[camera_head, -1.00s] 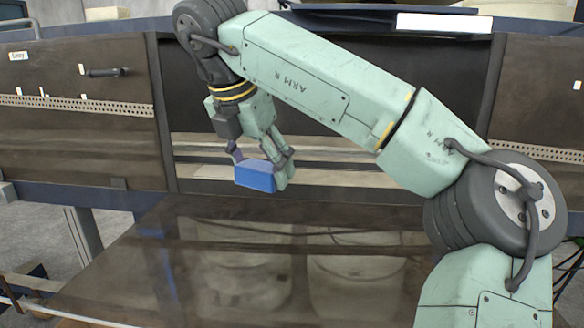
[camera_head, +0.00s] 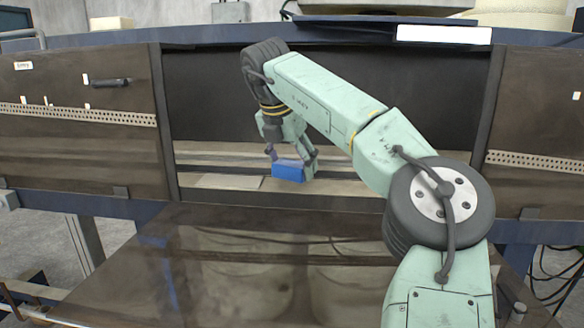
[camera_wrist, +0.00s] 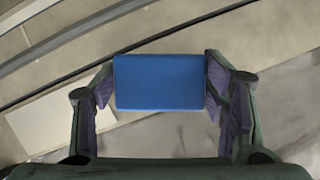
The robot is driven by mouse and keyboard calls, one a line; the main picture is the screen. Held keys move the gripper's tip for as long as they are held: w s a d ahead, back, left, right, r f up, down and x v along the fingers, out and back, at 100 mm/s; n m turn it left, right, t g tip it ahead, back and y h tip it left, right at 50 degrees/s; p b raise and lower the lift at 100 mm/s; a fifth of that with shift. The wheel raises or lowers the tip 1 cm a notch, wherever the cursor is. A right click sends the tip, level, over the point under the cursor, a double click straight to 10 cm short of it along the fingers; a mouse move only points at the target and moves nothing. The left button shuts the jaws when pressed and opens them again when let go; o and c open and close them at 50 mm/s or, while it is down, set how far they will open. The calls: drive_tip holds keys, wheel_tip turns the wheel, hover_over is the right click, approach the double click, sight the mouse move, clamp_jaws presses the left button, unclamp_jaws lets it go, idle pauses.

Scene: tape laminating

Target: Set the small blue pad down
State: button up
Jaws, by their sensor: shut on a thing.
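The small blue pad (camera_head: 289,172) is a blue block held between the fingers of my gripper (camera_head: 292,160). In the head view it is in the opening of the machine, over the light inner surface (camera_head: 345,187); I cannot tell whether it touches that surface. In the wrist view the pad (camera_wrist: 160,82) spans the gap between the two purple-padded fingers of my gripper (camera_wrist: 161,88). A pale flat rectangle (camera_wrist: 62,115) lies below and to the left of the pad there; it also shows in the head view (camera_head: 228,181).
Dark panels flank the opening, the left one (camera_head: 80,165) and the right one (camera_head: 535,170). A rail (camera_head: 210,147) runs across the back inside. A glossy dark panel (camera_head: 240,270) lies in front, below the opening. Light surface is clear right of the pad.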

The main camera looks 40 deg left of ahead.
drive_tip(key=shift+f, duration=0.85)
drive_tip(key=shift+f, duration=0.2)
drive_tip(key=o, duration=1)
drive_tip(key=shift+r, duration=0.1)
